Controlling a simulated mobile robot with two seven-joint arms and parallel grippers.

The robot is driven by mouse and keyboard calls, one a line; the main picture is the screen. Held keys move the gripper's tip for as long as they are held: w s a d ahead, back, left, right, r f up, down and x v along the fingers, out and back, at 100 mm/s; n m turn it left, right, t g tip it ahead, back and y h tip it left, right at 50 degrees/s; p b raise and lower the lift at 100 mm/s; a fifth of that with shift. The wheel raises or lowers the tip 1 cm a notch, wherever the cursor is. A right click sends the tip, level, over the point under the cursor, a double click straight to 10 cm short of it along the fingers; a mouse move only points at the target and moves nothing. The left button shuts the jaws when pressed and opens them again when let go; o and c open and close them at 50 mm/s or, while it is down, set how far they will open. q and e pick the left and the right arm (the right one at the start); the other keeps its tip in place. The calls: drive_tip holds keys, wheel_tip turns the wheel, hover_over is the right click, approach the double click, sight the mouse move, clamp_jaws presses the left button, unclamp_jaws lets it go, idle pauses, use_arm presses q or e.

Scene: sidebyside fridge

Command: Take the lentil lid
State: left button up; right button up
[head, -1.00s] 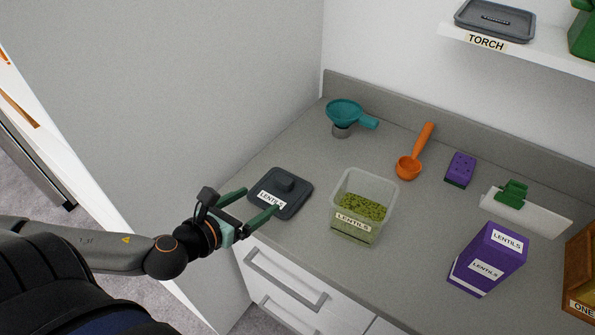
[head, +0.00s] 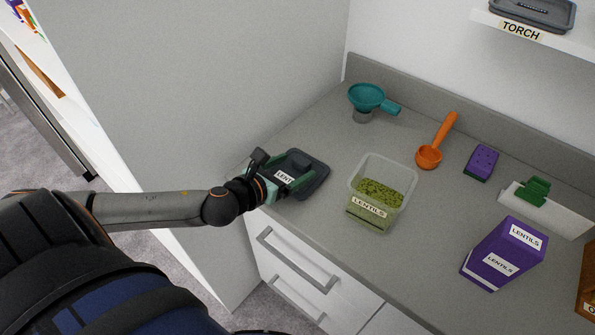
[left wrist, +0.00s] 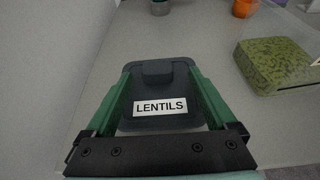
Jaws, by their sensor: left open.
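The dark grey lentil lid (head: 316,181) lies flat on the counter near its left end. It has a raised knob and a white LENTILS label. My left gripper (head: 290,170) is open and low over the lid, with its green fingers partly hiding it in the head view. In the left wrist view the lid (left wrist: 160,93) lies between the two open fingers, its knob (left wrist: 157,72) near the far end between the fingertips. I cannot tell whether the fingers touch it. My right gripper is not in view.
An open clear container of lentils (head: 383,192) stands just right of the lid. Behind are a teal funnel (head: 368,97), an orange scoop (head: 430,156) and a purple sponge (head: 481,161). A purple lentils box (head: 504,253) stands at right.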

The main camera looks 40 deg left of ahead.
sight(303, 158)
use_arm(q)
drive_tip(key=x, duration=0.5)
drive_tip(key=shift+w+a+r+p, duration=0.1)
drive_tip(key=shift+a+r+p, duration=0.1)
drive_tip(key=shift+p, duration=0.1)
clamp_jaws()
idle(0.5)
drive_tip(key=shift+r, duration=0.15)
